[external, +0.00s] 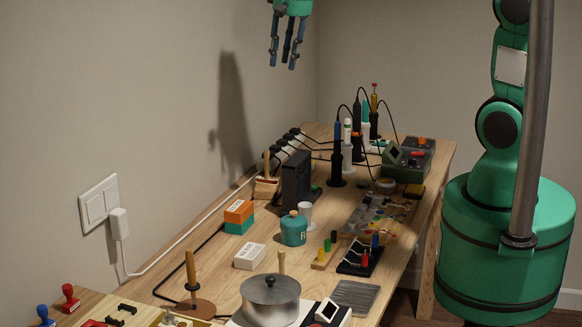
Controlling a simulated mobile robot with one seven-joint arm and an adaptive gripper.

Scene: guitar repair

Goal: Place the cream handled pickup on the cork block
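My gripper (285,54) hangs high above the workbench, near the wall at the top of the external view. Its fingers point down and stand apart, with nothing between them. I cannot surely pick out the cream handled pickup. A pale upright handle (281,263) shows just behind the steel pot, and what it belongs to is hidden. I cannot surely tell the cork block either. A tan block (323,258) with coloured pegs stands mid-bench, and a wooden block (266,187) with an upright handle stands near the wall.
A steel pot (270,303), a teal jar (293,230), a white box (249,256), an orange box (239,211) and a dark upright box (296,181) crowd the bench. Soldering tools with cables (337,155) stand at the far end. The air around my gripper is clear.

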